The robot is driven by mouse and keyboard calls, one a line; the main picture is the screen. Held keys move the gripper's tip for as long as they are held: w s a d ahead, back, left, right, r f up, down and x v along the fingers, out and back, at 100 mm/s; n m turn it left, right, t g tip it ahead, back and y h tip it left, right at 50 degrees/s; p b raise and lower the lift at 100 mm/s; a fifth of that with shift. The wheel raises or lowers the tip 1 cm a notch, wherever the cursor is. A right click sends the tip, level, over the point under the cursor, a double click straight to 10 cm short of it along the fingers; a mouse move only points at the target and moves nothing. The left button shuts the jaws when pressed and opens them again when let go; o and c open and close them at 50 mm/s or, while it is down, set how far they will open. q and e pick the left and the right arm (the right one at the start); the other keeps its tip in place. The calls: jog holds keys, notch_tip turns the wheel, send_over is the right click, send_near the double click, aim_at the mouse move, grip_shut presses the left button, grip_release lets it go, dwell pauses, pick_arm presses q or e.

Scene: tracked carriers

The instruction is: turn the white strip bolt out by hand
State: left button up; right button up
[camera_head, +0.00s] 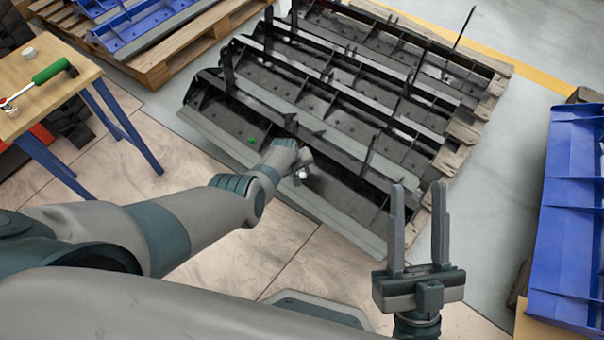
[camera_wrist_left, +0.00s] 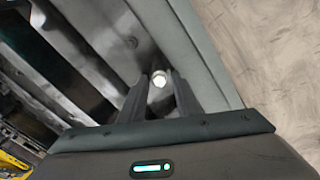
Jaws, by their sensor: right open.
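The white strip bolt (camera_head: 301,174) is a small pale head on the nearest black carrier (camera_head: 225,118). It also shows in the left wrist view (camera_wrist_left: 159,79), between the two fingertips of my left gripper (camera_wrist_left: 159,84). In that view a narrow gap shows on each side of the head, so the fingers look open around it. In the head view my left gripper (camera_head: 303,163) is small and partly hidden by its own wrist. My right gripper (camera_head: 418,205) is open and empty, fingers up, in front of the carrier's near right corner.
More black carriers (camera_head: 340,62) lie behind on a wooden pallet (camera_head: 462,150). A green spot (camera_head: 252,139) is on the nearest one. Blue carriers (camera_head: 575,210) stand at right. A table (camera_head: 75,48) at left holds a green-handled tool (camera_head: 50,72) and a small pale cylinder (camera_head: 29,54).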

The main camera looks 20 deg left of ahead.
pick_arm(q)
jog(key=shift+c, duration=0.3)
grip_shut()
jog(key=n, duration=0.4)
jog(key=shift+n, duration=0.4)
jog(key=n, duration=0.4)
jog(key=shift+o, duration=1.4)
grip_release()
